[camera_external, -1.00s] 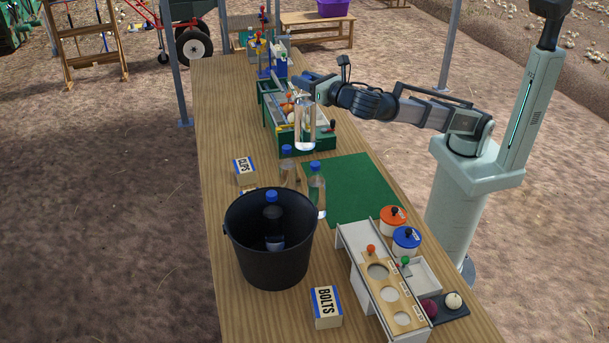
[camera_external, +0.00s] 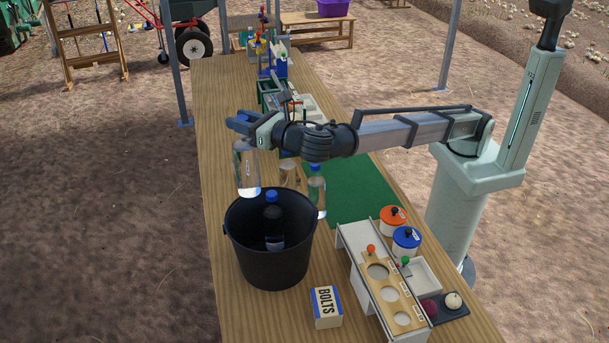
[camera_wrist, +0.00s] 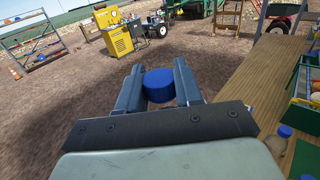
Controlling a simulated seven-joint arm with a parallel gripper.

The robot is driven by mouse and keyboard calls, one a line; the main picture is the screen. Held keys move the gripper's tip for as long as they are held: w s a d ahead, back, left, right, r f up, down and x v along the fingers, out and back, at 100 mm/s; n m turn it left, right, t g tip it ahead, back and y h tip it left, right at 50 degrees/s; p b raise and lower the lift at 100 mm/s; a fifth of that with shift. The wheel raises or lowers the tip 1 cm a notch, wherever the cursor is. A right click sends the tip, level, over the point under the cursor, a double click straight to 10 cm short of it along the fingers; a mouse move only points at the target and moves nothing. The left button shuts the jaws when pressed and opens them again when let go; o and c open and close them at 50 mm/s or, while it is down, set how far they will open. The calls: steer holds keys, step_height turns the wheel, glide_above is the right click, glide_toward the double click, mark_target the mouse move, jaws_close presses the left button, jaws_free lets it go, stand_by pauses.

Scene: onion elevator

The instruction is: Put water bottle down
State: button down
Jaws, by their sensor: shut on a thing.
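My gripper (camera_external: 245,124) is shut on the top of a clear water bottle (camera_external: 247,168), which hangs upright in the air near the back left rim of the black bucket (camera_external: 268,262) in the outside view. In the wrist view, the bottle's blue cap (camera_wrist: 159,85) sits between the two fingers (camera_wrist: 158,90). Another bottle with a blue cap (camera_external: 273,222) stands inside the bucket. A third clear bottle (camera_external: 316,192) stands on the table behind the bucket. A further bottle (camera_external: 288,172) is partly hidden by my arm.
The wooden table (camera_external: 223,90) holds a green mat (camera_external: 355,189) and a bolts box (camera_external: 326,307). A rack with round holes (camera_external: 386,285) stands at the front right, near an orange-lidded pot (camera_external: 393,219) and a blue-lidded pot (camera_external: 406,240).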

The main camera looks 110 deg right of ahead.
mark_target(236, 150)
steer(key=shift+w+a+f, duration=0.1)
steer(key=shift+w+a, duration=0.85)
steer(key=shift+w, duration=0.2)
steer(key=shift+f, duration=0.25)
step_height(236, 150, down, 23)
steer(key=shift+r, duration=0.2)
steer(key=shift+f, duration=0.65)
steer(key=c, duration=0.8)
jaws_free()
steer(key=shift+o, duration=0.2)
steer(key=shift+r, duration=0.1)
